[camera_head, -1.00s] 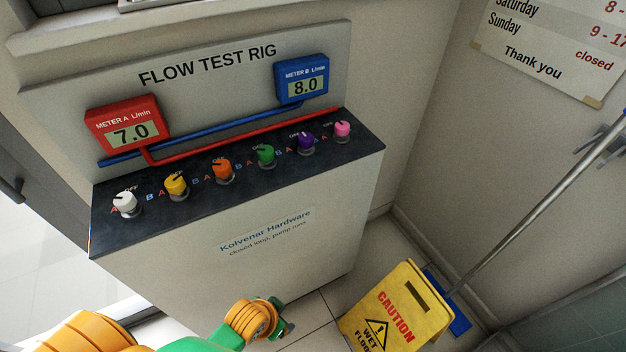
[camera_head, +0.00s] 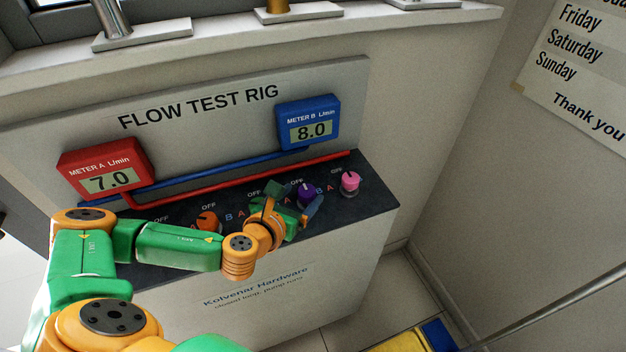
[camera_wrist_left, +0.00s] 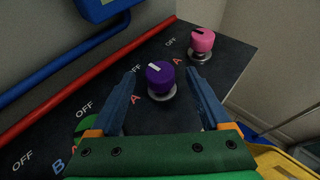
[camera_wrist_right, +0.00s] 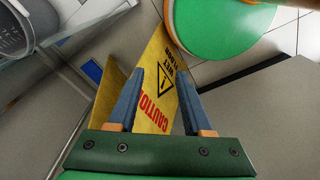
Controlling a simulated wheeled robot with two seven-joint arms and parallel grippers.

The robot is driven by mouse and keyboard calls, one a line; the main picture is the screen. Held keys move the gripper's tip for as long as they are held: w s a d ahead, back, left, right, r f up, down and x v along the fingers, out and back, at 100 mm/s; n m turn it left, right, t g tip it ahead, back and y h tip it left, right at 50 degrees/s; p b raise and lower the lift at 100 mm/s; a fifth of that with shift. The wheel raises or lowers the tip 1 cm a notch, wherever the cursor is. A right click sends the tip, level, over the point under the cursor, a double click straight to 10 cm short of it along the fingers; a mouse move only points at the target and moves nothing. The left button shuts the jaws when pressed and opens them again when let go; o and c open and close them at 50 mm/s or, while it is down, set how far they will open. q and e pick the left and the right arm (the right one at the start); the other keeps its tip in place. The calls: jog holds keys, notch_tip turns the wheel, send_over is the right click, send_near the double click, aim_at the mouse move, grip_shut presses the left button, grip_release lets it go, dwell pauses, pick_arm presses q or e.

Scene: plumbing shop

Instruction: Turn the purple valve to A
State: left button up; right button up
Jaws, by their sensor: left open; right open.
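The purple valve (camera_head: 306,193) is on the dark top of the flow test rig, between the green valve and the pink valve. My left gripper (camera_head: 295,198) is open at it, one finger on each side. In the left wrist view the purple valve (camera_wrist_left: 160,78) stands between the spread fingers, with a visible gap to the right finger. Its white pointer mark points up and left, towards the back panel. An orange-red A (camera_wrist_left: 136,99) shows to its left. My right gripper (camera_wrist_right: 160,92) is open and empty in its wrist view.
The pink valve (camera_head: 350,183) stands right of the purple one; the orange valve (camera_head: 207,222) is further left. Meter A (camera_head: 105,168) reads 7.0 and meter B (camera_head: 308,122) reads 8.0. A yellow caution sign (camera_wrist_right: 155,60) stands beyond my right gripper.

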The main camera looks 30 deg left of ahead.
aim_at(306, 191)
pick_arm(q)
jog(key=shift+w+f, duration=0.1)
jog(key=shift+w, duration=0.25)
jog(key=x, duration=0.3)
jog(key=shift+s+a+f, duration=0.1)
jog(key=shift+s, duration=0.05)
jog(key=shift+w+f, duration=0.15)
jog(key=shift+w, duration=0.2)
jog(key=shift+s, duration=0.35)
jog(key=c, duration=0.3)
jog(key=shift+r, duration=0.25)
grip_shut()
pick_arm(e)
jog(key=shift+s+a+r, duration=0.1)
jog(key=shift+s+r, duration=0.1)
jog(key=shift+s, duration=0.6)
